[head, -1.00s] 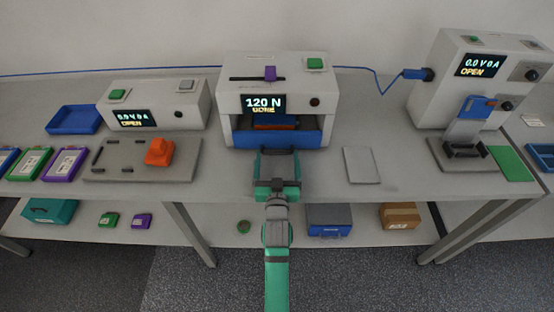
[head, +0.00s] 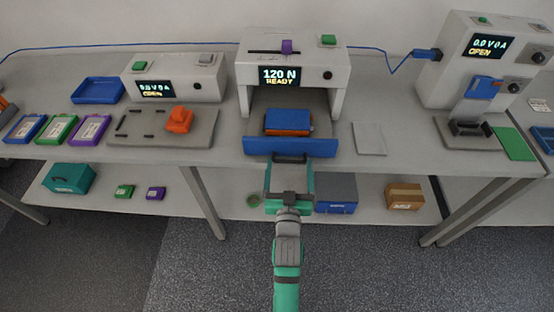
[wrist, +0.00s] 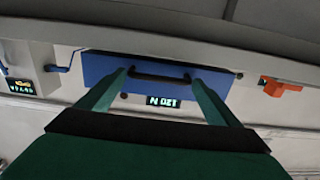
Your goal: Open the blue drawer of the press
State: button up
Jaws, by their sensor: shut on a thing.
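The press (head: 240,72) stands at the middle of the bench, its display reading "120 N READY". Its blue drawer front (head: 250,146) is pulled well out toward me, with the grey drawer tray (head: 262,105) showing behind it. A blue and orange block (head: 288,122) lies on the tray. My gripper (head: 290,166) is at the dark handle (head: 291,157) on the drawer front, shut on it. In the wrist view the handle (wrist: 160,77) lies between my two green fingers (wrist: 162,88) on the blue front.
A grey fixture plate (head: 140,137) with an orange part is left of the press. A grey pad (head: 369,138) lies to its right. A blue box (head: 335,193) and a brown carton (head: 404,196) stand on the shelf below.

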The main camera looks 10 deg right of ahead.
jog(key=shift+s, duration=0.4)
jog(key=o, duration=1.3)
jog(key=shift+s, duration=0.1)
jog(key=s, duration=0.3)
jog(key=s+a, duration=0.1)
jog(key=s, duration=0.6)
jog(key=shift+s+a, duration=0.3)
jog(key=shift+a, duration=0.1)
